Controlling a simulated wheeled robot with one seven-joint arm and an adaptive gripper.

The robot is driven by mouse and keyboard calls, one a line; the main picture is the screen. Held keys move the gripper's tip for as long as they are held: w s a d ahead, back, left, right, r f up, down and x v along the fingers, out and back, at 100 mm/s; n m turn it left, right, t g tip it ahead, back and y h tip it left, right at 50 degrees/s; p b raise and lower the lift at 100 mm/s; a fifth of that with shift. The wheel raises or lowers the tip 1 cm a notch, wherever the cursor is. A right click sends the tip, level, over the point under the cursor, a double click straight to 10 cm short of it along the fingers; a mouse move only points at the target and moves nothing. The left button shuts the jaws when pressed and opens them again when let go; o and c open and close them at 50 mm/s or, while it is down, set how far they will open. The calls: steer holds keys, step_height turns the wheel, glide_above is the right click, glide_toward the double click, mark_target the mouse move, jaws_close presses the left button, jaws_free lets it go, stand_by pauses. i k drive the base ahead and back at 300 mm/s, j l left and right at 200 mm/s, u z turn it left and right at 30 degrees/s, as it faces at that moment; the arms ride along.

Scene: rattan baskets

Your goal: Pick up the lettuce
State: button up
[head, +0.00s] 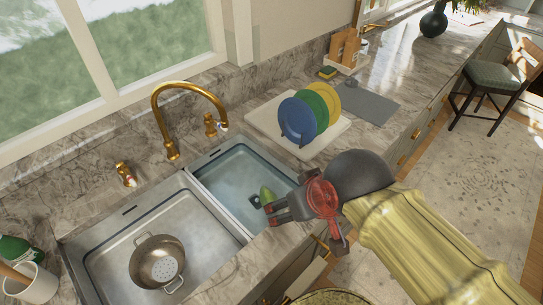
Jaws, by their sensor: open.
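A small green item (267,194), which looks like the lettuce, lies in the right-hand sink basin (228,178). It is small in the head view, and its lower part is hidden behind my gripper. My gripper (272,213), dark grey with a red part behind it, is open at the front right edge of that basin. Its tips are close to the green item in the picture. I cannot tell whether they touch it.
A metal colander (158,263) sits in the left basin (105,266). A gold faucet (172,120) rises behind the sink. A rack with blue, green and yellow plates (297,120) stands behind my gripper. A grey mat (368,104) lies farther right.

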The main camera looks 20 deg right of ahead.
mark_target(266, 196)
steer(key=u, duration=1.35)
steer(key=z, duration=1.5)
steer(key=i+l+u, duration=0.15)
steer(key=l, duration=0.25)
steer(key=l+u, duration=0.2)
steer(key=l, duration=0.25)
steer(key=i+l+u, duration=0.15)
steer(key=l, duration=0.3)
